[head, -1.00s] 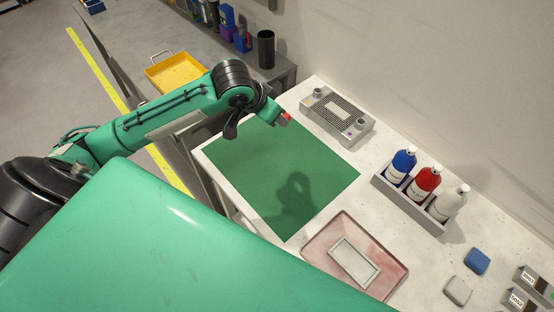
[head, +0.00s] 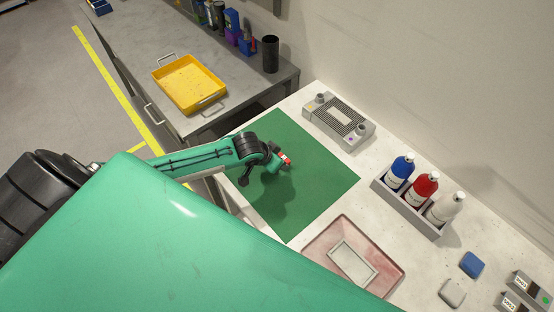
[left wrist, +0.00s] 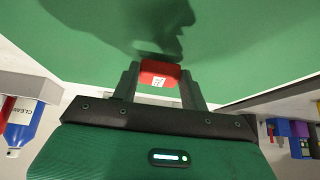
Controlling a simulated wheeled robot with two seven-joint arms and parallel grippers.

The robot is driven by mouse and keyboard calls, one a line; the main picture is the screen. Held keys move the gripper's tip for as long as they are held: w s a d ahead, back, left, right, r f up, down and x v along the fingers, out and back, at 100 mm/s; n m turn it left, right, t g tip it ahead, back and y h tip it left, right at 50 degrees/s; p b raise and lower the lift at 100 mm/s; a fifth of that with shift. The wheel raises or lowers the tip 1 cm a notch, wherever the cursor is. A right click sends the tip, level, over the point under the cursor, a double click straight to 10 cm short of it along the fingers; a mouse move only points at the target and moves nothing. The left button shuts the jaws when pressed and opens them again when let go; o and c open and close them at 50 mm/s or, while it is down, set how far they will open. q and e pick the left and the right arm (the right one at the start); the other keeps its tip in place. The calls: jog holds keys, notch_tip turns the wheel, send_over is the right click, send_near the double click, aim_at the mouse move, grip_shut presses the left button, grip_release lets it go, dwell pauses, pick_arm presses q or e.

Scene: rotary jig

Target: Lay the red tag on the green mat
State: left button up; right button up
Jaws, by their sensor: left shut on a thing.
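The green mat (head: 325,183) lies flat on the white bench, and it fills much of the left wrist view (left wrist: 80,35). My left gripper (head: 283,161) is over the mat, toward its upper middle. It is shut on the red tag (head: 286,159). In the left wrist view the red tag (left wrist: 159,77), with a small white label, sits between the two fingers of my left gripper (left wrist: 160,84). The gripper's shadow falls on the mat, and the tag seems to be above the surface; the exact gap is unclear. My right gripper is not in view.
A grey vented device (head: 338,120) stands behind the mat. A rack (head: 410,208) of blue, red and white bottles is to the right. A pinkish tray (head: 393,270) with a pale frame lies in front. A yellow tray (head: 190,82) sits on the side bench.

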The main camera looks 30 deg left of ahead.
pick_arm(q)
jog(key=shift+f, duration=0.3)
jog(key=shift+f, duration=0.15)
jog(key=o, duration=1.2)
jog(key=b+v, duration=0.2)
jog(key=v, duration=1)
jog(key=shift+s, duration=0.1)
